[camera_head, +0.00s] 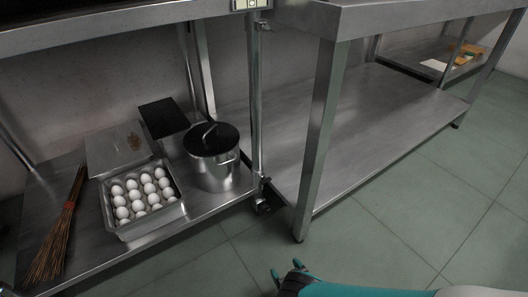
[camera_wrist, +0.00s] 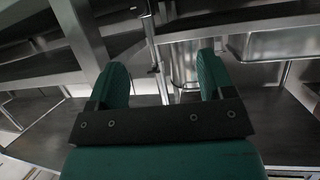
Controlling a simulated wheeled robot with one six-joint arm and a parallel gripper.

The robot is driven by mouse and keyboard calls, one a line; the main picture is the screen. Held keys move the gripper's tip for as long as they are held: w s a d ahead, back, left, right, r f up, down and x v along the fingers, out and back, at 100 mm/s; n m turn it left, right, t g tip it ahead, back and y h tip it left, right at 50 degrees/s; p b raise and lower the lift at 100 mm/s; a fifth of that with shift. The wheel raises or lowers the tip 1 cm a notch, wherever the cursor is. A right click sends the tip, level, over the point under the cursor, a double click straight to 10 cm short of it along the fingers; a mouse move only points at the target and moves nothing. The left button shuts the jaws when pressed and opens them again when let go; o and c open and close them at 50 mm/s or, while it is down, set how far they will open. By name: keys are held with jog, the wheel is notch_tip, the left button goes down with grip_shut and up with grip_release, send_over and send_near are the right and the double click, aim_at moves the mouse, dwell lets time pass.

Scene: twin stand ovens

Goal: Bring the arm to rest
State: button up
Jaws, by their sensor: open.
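My gripper (camera_head: 286,272) shows at the bottom edge of the head view, low over the green tiled floor, in front of the steel stands. In the wrist view my gripper (camera_wrist: 161,82) has its two green fingers spread apart with nothing between them. A steel pot shows beyond the fingers, apart from them. Most of my arm is outside the head view.
The left stand's lower shelf (camera_head: 85,270) holds an egg tray (camera_head: 160,217), a lidded pot (camera_head: 217,175), a dark board (camera_head: 163,117) and a twig whisk (camera_head: 58,235). The right stand's lower shelf (camera_head: 375,115) is bare. Floor (camera_head: 410,215) at right is clear.

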jog(key=w+a+r+m+h, duration=0.2)
jog(key=w+r+m+h, duration=0.35)
jog(key=w+r, duration=0.6)
jog(key=w+d+r+m+g+h, duration=0.1)
jog(key=d+r+g, duration=0.15)
jog(key=r, duration=0.55)
jog(key=w+d+r+m+g+h, duration=0.1)
jog(key=w+r+g, duration=0.15)
jog(key=r, duration=0.65)
jog(key=s+d+r+n+g+y, duration=0.2)
jog(key=s+r, duration=0.3)
jog(key=r, duration=0.6)
jog(key=s+d+r+n+g+y, duration=0.2)
jog(key=s+r+n+g, duration=0.15)
jog(key=s+r, duration=0.75)
jog(key=s+d+r+n+g+y, duration=0.3)
jog(key=s+r, duration=0.4)
jog(key=s, duration=0.7)
notch_tip(320, 180, up, 37)
jog(key=n+t+h+p, duration=0.1)
jog(key=p, duration=3.6)
jog(key=shift+a, duration=0.25)
jog(key=shift+f, duration=0.15)
